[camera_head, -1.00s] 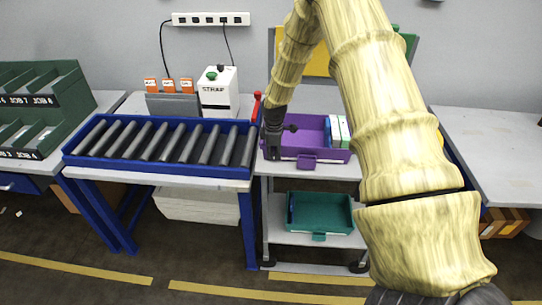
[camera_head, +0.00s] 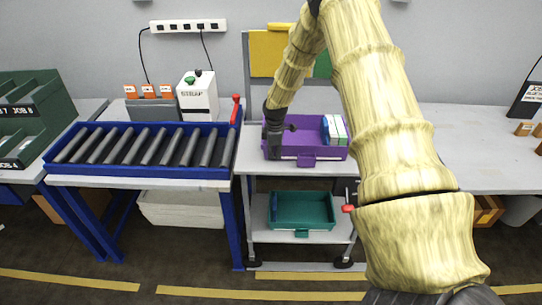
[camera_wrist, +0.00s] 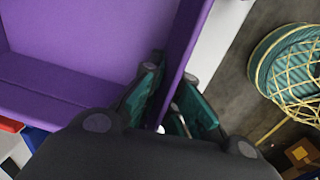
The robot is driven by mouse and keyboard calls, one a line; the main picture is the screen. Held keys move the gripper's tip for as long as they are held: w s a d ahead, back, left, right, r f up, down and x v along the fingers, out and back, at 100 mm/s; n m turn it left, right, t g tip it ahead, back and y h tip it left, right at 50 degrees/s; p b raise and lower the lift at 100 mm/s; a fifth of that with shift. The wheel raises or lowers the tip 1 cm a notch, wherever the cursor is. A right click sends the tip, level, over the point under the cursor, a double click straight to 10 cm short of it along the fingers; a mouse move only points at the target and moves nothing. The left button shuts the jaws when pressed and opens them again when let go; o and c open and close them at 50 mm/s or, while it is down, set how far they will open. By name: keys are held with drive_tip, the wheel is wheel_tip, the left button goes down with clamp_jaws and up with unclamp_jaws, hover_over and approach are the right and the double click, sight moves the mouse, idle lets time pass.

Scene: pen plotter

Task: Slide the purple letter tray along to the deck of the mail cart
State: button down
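The purple letter tray (camera_head: 325,153) sits on the grey upper deck of the mail cart (camera_head: 250,162), clear of the roller table at left. White, green and blue upright items (camera_head: 334,129) stand at its right end. My gripper (camera_head: 273,148) reaches down at the tray's left wall. In the wrist view, the fingers (camera_wrist: 172,104) straddle the purple tray wall (camera_wrist: 186,45) closely, one on each side. The tray floor (camera_wrist: 90,40) shows at left. The exact contact at the fingertips is partly hidden by the gripper body.
The blue roller table (camera_head: 140,172) with a red lever (camera_head: 236,108) stands left of the cart. A teal tray (camera_head: 302,226) lies on the cart's lower shelf, with a red-ended part (camera_head: 349,208) beside it. My arm covers the area right of the tray. A grey table (camera_head: 470,150) stands at right.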

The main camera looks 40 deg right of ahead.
drive_tip(key=shift+s+d, duration=0.4)
drive_tip(key=shift+d, duration=0.05)
drive_tip(key=c, duration=1.6)
unclamp_jaws()
drive_tip(key=shift+w+a, duration=0.1)
drive_tip(key=shift+a, duration=0.05)
drive_tip(key=shift+o, duration=0.2)
drive_tip(key=shift+r, duration=0.1)
wheel_tip(320, 180, up, 12)
drive_tip(key=shift+s+a, duration=0.3)
drive_tip(key=shift+s, duration=0.1)
